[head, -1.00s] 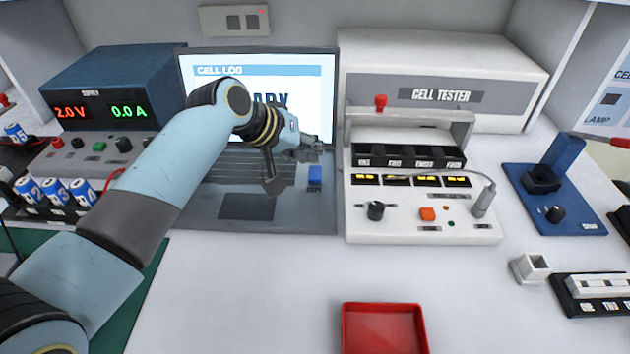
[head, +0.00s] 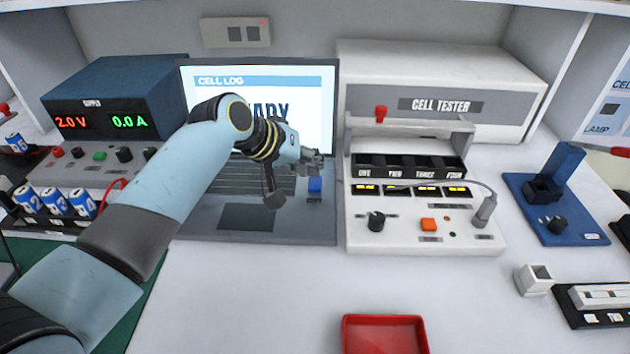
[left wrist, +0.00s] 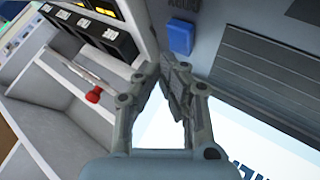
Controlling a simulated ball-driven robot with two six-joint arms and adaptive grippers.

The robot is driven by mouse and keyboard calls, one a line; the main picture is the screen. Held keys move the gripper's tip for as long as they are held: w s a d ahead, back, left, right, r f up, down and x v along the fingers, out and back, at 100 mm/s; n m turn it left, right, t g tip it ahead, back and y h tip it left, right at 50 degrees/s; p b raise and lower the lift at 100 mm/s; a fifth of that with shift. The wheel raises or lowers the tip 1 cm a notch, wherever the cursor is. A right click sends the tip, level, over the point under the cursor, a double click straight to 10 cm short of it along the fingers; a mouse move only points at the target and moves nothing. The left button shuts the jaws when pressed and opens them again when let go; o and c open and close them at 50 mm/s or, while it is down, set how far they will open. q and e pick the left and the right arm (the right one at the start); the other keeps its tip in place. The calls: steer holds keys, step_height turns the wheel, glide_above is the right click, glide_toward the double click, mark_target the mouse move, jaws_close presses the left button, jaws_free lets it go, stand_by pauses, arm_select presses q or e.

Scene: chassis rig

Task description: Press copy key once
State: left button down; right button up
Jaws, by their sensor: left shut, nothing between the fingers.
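The blue copy key (head: 314,186) is at the right end of the laptop's (head: 290,212) keyboard deck, with a small label below it. The laptop screen is lit and reads CELL LOG, with large letters partly hidden by my arm. My left gripper (head: 316,158) is shut and empty, just behind the key in the head view and apparently above the deck. In the left wrist view the blue key (left wrist: 181,38) shows beyond the shut fingertips (left wrist: 172,68), with a gap between them in the picture. Whether they touch cannot be told. My right gripper is not in view.
The cell tester (head: 420,215) stands close to the right of the laptop. A power supply (head: 115,95) and blue cells (head: 55,200) are at the left. A red tray (head: 384,320) lies in front. The white table between is clear.

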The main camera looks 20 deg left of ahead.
mark_target(312, 180)
arm_select(q)
steer(key=shift+f, duration=0.15)
stand_by(0.4)
steer(key=shift+f, duration=0.3)
steer(key=shift+f, duration=0.45)
stand_by(0.6)
stand_by(0.4)
steer(key=shift+r+p, duration=0.9)
step_height(312, 180, up, 5)
steer(key=p, duration=0.5)
steer(key=shift+r, duration=0.1)
